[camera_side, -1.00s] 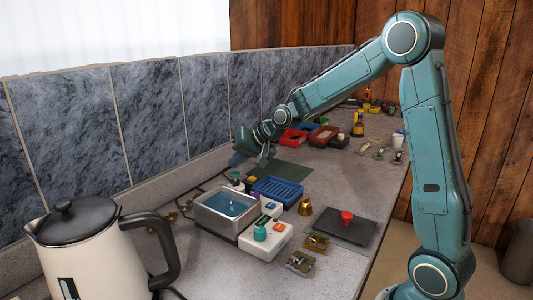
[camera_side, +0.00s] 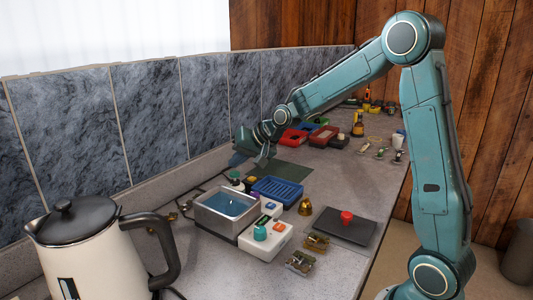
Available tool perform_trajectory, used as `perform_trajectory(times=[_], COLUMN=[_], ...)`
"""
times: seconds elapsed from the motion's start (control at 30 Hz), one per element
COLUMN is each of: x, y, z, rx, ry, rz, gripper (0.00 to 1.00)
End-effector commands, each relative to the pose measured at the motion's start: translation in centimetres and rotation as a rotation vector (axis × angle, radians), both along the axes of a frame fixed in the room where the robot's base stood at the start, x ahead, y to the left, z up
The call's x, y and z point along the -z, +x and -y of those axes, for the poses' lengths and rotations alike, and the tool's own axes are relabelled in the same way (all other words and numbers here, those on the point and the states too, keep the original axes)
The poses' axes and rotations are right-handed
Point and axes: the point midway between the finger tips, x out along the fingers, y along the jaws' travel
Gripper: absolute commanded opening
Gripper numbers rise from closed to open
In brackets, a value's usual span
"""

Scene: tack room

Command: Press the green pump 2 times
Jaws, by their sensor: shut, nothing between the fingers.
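A teal-green, knob-like piece (camera_side: 260,232) stands on a white box (camera_side: 268,241) in the front middle of the counter, beside an orange part. A small dark green bottle with a pale top (camera_side: 236,179) stands behind the metal basin, partly hidden by it. I cannot tell for certain which of these two is the green pump. My gripper (camera_side: 262,162) is shut and empty, above the back of the counter near a dark green mat (camera_side: 292,171). It is beyond both green things and touches neither.
A metal basin (camera_side: 226,204) with blue contents and a blue tray (camera_side: 276,190) lie between. A brass bell (camera_side: 305,207), a dark plate (camera_side: 345,230) with a red knob, and small metal pieces (camera_side: 300,262) are to the right. A large kettle (camera_side: 95,255) fills the front left.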

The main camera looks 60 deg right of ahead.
Motion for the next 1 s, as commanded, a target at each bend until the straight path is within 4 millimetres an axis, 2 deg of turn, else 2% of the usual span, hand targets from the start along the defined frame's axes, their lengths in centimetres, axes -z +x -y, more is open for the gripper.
perform_trajectory(times=[0.43,1.0], x=[0.8,1.0], y=[0.0,0.0], z=[0.0,0.0], rx=[0.000,0.000], ry=[0.000,0.000], rz=[0.000,0.000], gripper=[0.00,0.00])
